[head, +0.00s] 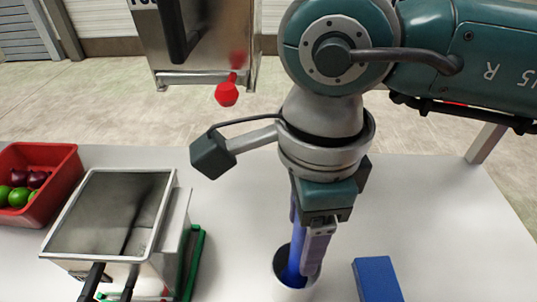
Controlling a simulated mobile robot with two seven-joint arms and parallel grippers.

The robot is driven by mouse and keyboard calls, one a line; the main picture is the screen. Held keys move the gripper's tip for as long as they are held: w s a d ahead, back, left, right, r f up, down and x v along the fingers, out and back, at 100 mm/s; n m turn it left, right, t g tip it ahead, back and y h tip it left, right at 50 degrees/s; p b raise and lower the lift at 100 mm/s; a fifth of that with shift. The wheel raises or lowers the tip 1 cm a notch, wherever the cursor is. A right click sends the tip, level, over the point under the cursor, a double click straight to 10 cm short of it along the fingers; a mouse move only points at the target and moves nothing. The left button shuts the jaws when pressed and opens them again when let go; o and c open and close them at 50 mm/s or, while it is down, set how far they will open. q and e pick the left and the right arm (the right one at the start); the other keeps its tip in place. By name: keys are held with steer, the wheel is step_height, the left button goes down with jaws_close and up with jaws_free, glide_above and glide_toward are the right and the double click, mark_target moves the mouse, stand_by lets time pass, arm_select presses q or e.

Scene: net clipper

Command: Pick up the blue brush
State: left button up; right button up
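My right gripper (307,252) points down over the cup, with one pale purple finger in front and to the right of the brush. The other finger is mostly hidden behind it. The brush seems to lie between or just behind the fingers, and I cannot tell whether they touch it. My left gripper is not in view.
A blue block (377,279) lies on the white table (430,220) right of the cup. Left are a metal container (62,240) with black handles, a green frame (194,258) and a red crate (62,160) of produce. A red item (227,93) shows beyond the table.

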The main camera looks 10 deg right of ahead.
jaws_close()
stand_by(0.3)
stand_by(0.3)
